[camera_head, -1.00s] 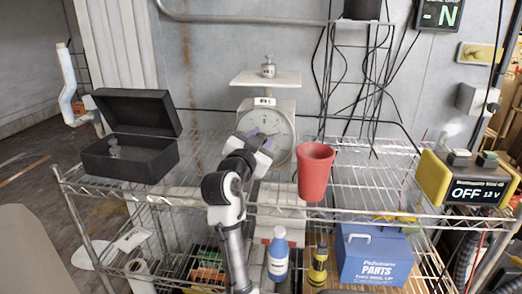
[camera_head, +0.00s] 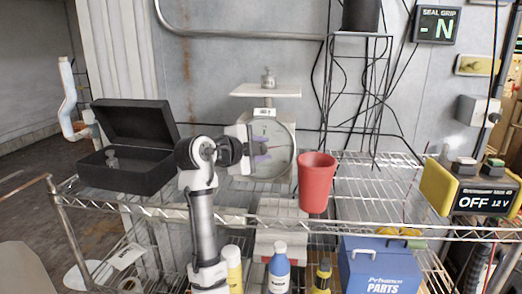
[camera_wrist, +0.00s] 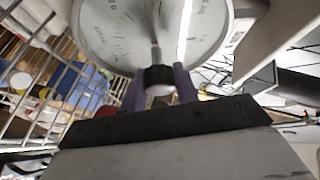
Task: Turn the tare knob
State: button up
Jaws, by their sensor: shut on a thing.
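The white scale (camera_head: 266,91) stands on the wire rack with a small metal weight (camera_head: 268,77) on its top plate. Its round dial (camera_head: 281,150) faces me and also fills the top of the wrist view (camera_wrist: 110,25). My gripper (camera_head: 261,148) is in front of the dial's left part, with its purple fingers pointing right in the head view. In the wrist view, the fingers (camera_wrist: 160,88) are on both sides of the black tare knob (camera_wrist: 159,75) with a pale end, shut on it. In the head view the knob is hidden by the gripper.
A red cup (camera_head: 316,184) stands close to the right of the scale. An open black case (camera_head: 128,176) sits to the left. A yellow-black 12 V box (camera_head: 470,190) is at the right end. Bottles and a blue parts box (camera_head: 378,268) are below.

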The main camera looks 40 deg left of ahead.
jog(key=shift+m+g+p, duration=0.3)
jog(key=shift+m+g, duration=0.6)
jog(key=shift+m, duration=0.6)
jog(key=o, duration=1)
jog(key=shift+c, duration=0.2)
jog(key=b+v, duration=0.1)
jog(key=v, duration=1.2)
jog(key=shift+s+a+r+b, duration=0.15)
jog(key=shift+s+r+b, duration=0.05)
jog(key=shift+s+b, duration=0.15)
